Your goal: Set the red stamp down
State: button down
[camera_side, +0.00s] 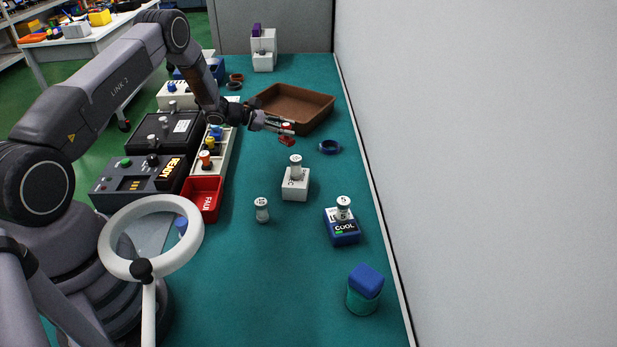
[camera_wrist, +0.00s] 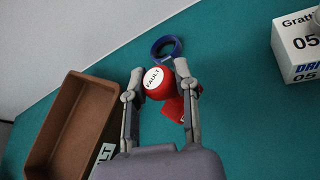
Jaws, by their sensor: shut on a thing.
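The red stamp (camera_side: 287,140) has a round knob with a white cap reading FAULT, and a red body below. It also shows in the wrist view (camera_wrist: 155,84), its body partly hidden by the knob and a finger. My gripper (camera_side: 283,127) is shut on the stamp, with a finger on each side of the knob in the wrist view (camera_wrist: 160,72). The stamp hangs over the teal mat (camera_side: 300,270), in front of the brown tray (camera_side: 318,117). I cannot tell whether its base touches the mat.
A blue ring (camera_side: 329,147) lies right of the stamp. A red bin (camera_side: 202,200) is at left. The near mat is mostly clear.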

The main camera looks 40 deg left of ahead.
aim_at(282, 137)
jog(key=shift+w+a+f, duration=0.1)
jog(key=shift+w+f, duration=0.3)
jog(key=shift+f, duration=0.05)
jog(key=shift+w+f, duration=0.1)
jog(key=shift+f, duration=1.55)
jog(key=shift+f, duration=0.1)
jog(key=c, duration=0.8)
grip_release()
jog(key=shift+c, duration=0.2)
